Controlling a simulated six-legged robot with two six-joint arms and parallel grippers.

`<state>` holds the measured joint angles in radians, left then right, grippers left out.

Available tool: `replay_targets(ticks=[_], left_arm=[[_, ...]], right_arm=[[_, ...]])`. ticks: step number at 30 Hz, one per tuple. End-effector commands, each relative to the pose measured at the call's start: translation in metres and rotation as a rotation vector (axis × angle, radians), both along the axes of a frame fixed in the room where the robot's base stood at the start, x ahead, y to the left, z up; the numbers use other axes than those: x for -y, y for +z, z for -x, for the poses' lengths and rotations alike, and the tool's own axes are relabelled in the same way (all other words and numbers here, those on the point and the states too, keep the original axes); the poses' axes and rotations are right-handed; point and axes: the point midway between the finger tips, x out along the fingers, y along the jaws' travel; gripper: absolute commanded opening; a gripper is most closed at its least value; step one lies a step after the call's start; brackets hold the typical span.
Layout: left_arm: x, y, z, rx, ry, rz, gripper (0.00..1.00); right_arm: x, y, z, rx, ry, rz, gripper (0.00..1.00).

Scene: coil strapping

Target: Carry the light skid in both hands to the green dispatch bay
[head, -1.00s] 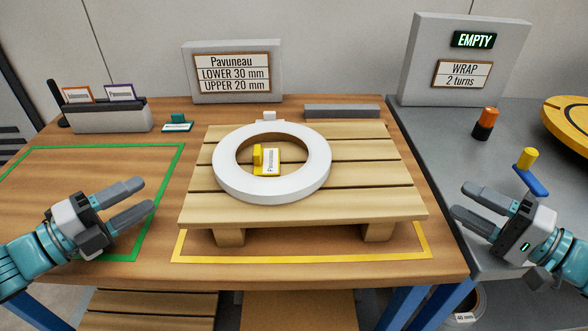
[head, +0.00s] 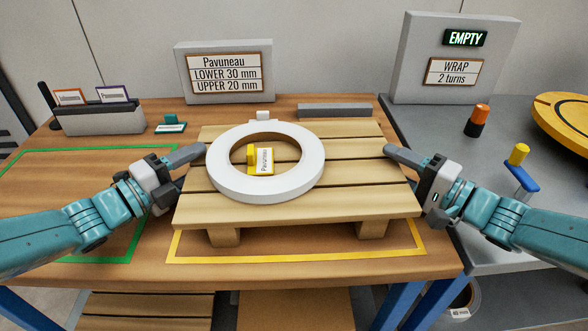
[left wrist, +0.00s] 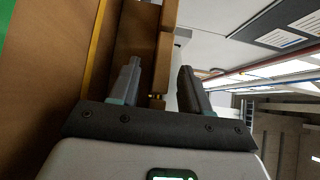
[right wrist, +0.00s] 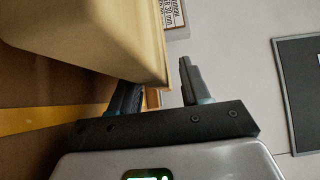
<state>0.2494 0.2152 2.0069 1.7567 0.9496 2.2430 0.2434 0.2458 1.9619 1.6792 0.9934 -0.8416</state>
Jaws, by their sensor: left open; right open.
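The light wooden skid (head: 350,201) stands inside a yellow outline (head: 300,257) on the table. A white ring-shaped coil (head: 230,183) lies flat on its slats. The green-outlined dispatch bay (head: 80,151) is to the left, its surface clear apart from my left arm above it. My left gripper (head: 190,166) is open at the skid's left side; in the left wrist view the fingers (left wrist: 160,85) straddle the skid's edge board (left wrist: 165,55). My right gripper (head: 403,162) is open at the right side; in the right wrist view its fingers (right wrist: 157,88) lie either side of the deck edge (right wrist: 150,60).
A yellow piece with a "Pavuneau" label (head: 264,161) sits inside the coil's opening. A sign (head: 224,73), a grey bar (head: 335,110) and a card holder (head: 100,120) stand behind. The grey bench at right holds an orange-black item (head: 478,120) and a yellow-blue handle (head: 519,168).

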Motion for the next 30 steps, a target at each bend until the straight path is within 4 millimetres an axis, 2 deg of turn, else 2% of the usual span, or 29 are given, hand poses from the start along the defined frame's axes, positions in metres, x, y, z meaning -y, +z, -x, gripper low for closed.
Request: replay_targets(ticks=[3,4,8,30], left_arm=[[-0.0002,0.0,0.0001,0.0,0.0,0.0,0.47],[-0.0003,0.0,0.0002,0.0,0.0,0.0,0.44],[-0.0003,0.0001,0.0002,0.0,0.0,0.0,0.01],[-0.0009,-0.0001,0.0002,0.0,0.001,0.0,0.0]], right_arm=[[0.0002,0.0,0.0001,0.0,0.0,0.0,0.47],[0.0003,0.0,0.0001,0.0,0.0,0.0,0.44],[0.0004,0.0,0.0002,0.0,0.0,0.0,0.01],[0.0009,-0.0002,0.0004,0.0,-0.001,0.001,0.0]])
